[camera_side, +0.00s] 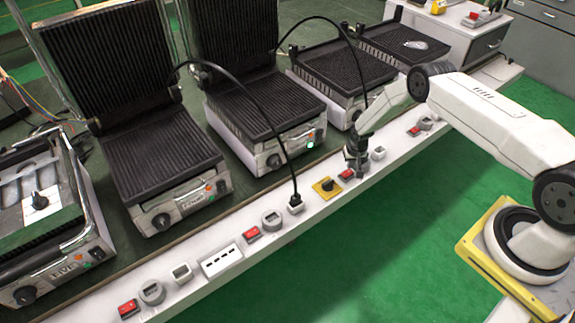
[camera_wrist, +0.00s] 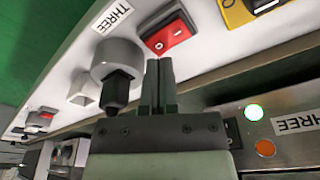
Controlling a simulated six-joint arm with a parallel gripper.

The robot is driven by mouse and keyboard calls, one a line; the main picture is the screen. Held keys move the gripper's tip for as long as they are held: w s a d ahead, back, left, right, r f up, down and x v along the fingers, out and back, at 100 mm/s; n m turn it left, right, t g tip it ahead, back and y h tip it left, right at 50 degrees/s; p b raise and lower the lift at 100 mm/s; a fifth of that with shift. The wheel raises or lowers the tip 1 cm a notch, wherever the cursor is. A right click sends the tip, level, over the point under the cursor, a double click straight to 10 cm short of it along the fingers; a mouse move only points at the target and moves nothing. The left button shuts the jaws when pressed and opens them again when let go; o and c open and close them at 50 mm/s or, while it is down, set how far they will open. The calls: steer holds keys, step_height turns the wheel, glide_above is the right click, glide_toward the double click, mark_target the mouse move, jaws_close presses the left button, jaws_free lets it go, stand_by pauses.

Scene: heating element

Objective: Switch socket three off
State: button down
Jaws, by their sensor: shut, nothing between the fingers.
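The red rocker switch (camera_wrist: 168,32) of socket three shows in the wrist view, beside a white label "THREE" (camera_wrist: 115,15). The side view also shows this switch (camera_side: 346,175). The grey round socket (camera_wrist: 116,56) to its left has a black plug (camera_wrist: 117,90) in it. My gripper (camera_wrist: 159,64) is shut and empty, its tips close to the switch's lower edge; I cannot tell if they touch. In the side view my gripper (camera_side: 354,166) hides the socket. A green lamp (camera_wrist: 254,112) is lit on the grill panel marked "THREE" (camera_wrist: 295,123).
A yellow plate with a black knob (camera_side: 326,187) stands left of the switch on the white rail. A black cable (camera_side: 273,125) runs to a plug (camera_side: 295,203). Several open grills stand behind the rail. The green floor (camera_side: 390,220) in front is clear.

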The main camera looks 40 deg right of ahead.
mark_target(349, 172)
steer(key=shift+f, duration=0.95)
stand_by(0.9)
steer(key=shift+r, duration=3.5)
